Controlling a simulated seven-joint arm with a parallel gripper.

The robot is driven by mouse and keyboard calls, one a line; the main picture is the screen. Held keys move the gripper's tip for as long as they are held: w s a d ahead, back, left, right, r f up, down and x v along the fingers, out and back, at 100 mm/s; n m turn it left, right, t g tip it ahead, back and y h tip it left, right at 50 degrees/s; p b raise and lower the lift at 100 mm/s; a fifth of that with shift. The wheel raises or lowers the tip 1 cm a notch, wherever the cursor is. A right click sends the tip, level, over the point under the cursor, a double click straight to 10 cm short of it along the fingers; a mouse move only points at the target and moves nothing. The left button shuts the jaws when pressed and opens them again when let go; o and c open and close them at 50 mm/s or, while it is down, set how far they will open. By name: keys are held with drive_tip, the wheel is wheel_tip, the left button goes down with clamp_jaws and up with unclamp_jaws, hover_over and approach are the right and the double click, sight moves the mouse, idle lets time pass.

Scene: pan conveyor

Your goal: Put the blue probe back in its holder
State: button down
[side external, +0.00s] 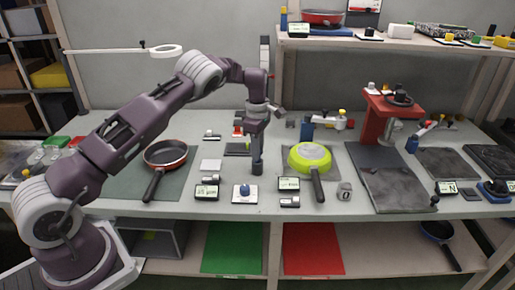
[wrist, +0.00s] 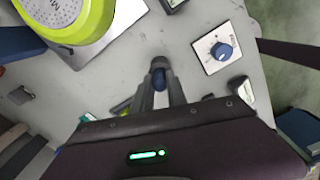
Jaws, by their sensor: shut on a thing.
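My gripper (side external: 257,158) points down over the middle of the table, between the two pans. In the wrist view its fingers (wrist: 159,84) are shut on a small dark blue piece (wrist: 158,77), which I take to be the blue probe. Most of the probe is hidden by the fingers and wrist. In the side view its lower end looks dark and is close to the tabletop; I cannot tell whether it touches. I cannot make out for certain which thing is the holder.
A white plate with a blue knob (side external: 244,190) lies in front of my gripper. A lime-green pan (side external: 310,156) is to the right, a black-and-red pan (side external: 166,154) to the left. Small display boxes (side external: 207,190) line the front edge. A red press (side external: 388,118) stands further right.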

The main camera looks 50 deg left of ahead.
drive_tip(key=shift+f, duration=0.15)
drive_tip(key=c, duration=1.3)
unclamp_jaws()
drive_tip(key=shift+o, duration=0.2)
wheel_tip(320, 180, up, 7)
drive_tip(key=shift+r, duration=0.1)
